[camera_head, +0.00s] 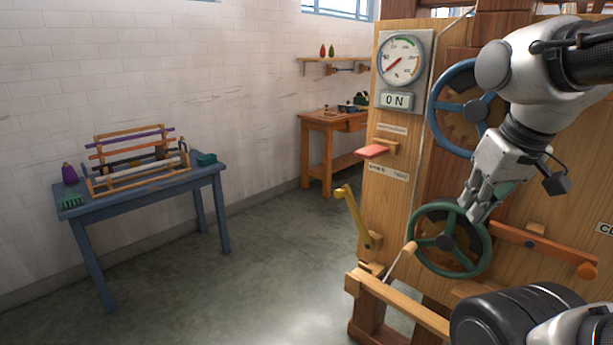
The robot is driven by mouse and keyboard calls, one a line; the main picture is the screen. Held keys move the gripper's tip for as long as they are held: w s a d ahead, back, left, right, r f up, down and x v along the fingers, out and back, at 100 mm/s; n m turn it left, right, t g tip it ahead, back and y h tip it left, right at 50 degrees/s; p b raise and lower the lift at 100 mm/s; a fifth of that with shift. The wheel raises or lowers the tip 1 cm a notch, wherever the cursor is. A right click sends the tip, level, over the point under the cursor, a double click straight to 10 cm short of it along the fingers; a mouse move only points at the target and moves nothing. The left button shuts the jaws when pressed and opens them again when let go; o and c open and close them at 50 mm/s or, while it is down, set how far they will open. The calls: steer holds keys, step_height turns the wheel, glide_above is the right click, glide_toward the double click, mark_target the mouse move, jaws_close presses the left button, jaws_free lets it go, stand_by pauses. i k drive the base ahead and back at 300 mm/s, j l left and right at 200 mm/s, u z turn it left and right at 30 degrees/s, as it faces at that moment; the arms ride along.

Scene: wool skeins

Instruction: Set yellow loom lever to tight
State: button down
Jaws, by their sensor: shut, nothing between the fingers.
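The yellow lever (355,214) is on the left edge of the wooden loom panel (398,200), low down. Its arm slants up and to the left from its base, with a rounded knob at the top. Small labels sit on the panel above it, too small to read surely. My gripper (472,211) is shut and empty, to the right of the lever and apart from it. It points down at the upper right rim of the green wheel (418,217); I cannot tell whether it touches the rim.
A wooden rail (405,307) juts out below. Open floor (270,240) lies left, before a blue table (140,201).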

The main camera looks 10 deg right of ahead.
mark_target(345, 190)
steer(key=i+j, duration=1.05)
steer(key=i+l+z, duration=0.05)
